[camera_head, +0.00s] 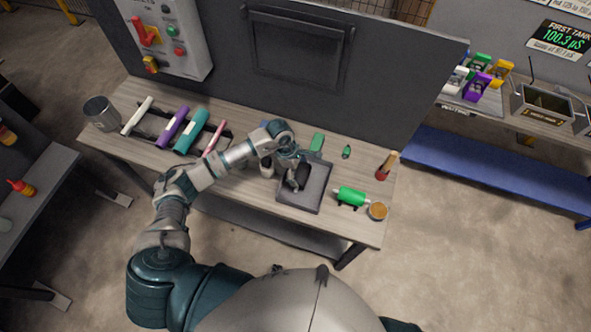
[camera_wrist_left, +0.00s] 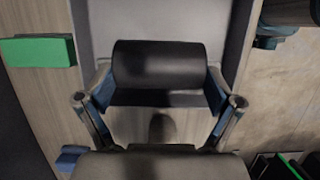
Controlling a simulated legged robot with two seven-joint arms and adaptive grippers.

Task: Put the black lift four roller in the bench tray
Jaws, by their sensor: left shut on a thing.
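The black roller (camera_head: 302,176) is in the fingers of my left gripper (camera_head: 293,182), over the grey bench tray (camera_head: 318,190). In the left wrist view the roller (camera_wrist_left: 160,64) lies crosswise between the two fingertips of the left gripper (camera_wrist_left: 160,92), which are closed on its ends. The pale tray surface (camera_wrist_left: 150,20) shows behind it. I cannot tell whether the roller touches the tray floor. My wrist and fingers hide part of the tray and roller in the head view. My right gripper is not in view.
White, purple, teal and pink rollers and a metal cup (camera_head: 101,113) are at the left. A dark panel rises behind.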

